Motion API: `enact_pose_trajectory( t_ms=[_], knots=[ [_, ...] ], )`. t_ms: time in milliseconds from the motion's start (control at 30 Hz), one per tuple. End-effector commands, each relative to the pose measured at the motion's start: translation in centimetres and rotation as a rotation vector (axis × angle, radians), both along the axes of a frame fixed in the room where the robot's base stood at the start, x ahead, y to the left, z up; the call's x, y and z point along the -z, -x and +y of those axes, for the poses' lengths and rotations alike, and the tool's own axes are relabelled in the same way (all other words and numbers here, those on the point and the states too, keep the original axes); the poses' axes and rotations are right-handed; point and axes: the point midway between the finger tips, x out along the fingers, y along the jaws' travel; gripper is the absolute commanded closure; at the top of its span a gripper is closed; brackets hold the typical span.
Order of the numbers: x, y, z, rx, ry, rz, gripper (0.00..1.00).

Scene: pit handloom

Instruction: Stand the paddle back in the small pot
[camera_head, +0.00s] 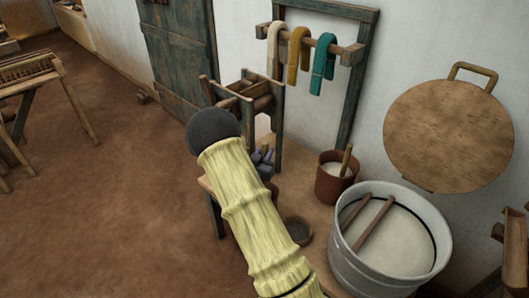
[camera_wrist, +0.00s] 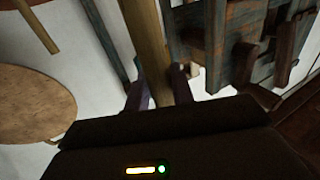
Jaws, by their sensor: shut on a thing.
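A small red-brown pot (camera_head: 326,186) with white contents stands on the low wooden surface, right of my arm in the head view. A short wooden stick (camera_head: 347,160) stands tilted in it. In the wrist view my gripper (camera_wrist: 160,92) is shut on a long wooden shaft (camera_wrist: 146,40), which I take for the paddle. The shaft runs between the fingers and out past the top edge. The far end of the shaft is out of view. In the head view my arm hides most of the gripper, and I cannot clearly make out the held shaft.
A large metal tub (camera_head: 347,252) with white contents and two sticks (camera_head: 374,220) stands right of the pot. A dark bowl (camera_head: 297,230) sits beside my arm. A wooden stand (camera_head: 264,105), a rack with hanging yarn (camera_head: 323,57) and a round board (camera_head: 448,135) are behind.

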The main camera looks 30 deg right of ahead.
Motion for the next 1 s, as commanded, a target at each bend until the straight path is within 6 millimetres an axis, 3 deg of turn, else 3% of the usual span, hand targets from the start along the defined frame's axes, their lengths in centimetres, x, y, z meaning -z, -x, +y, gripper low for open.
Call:
enact_pose_trajectory(
  t_ms=[200,600,633,733,1000],
  knots=[
    [1.35,-0.01,0.0,0.0,0.001,-0.001,0.99],
    [1.48,-0.02,-0.01,0.0,0.001,-0.001,0.99],
    [1.48,-0.02,-0.01,0.0,0.001,-0.001,0.7],
    [1.48,-0.01,-0.01,0.0,0.001,-0.001,0.51],
    [1.55,0.01,0.02,0.0,-0.001,0.001,0.51]
  ],
)
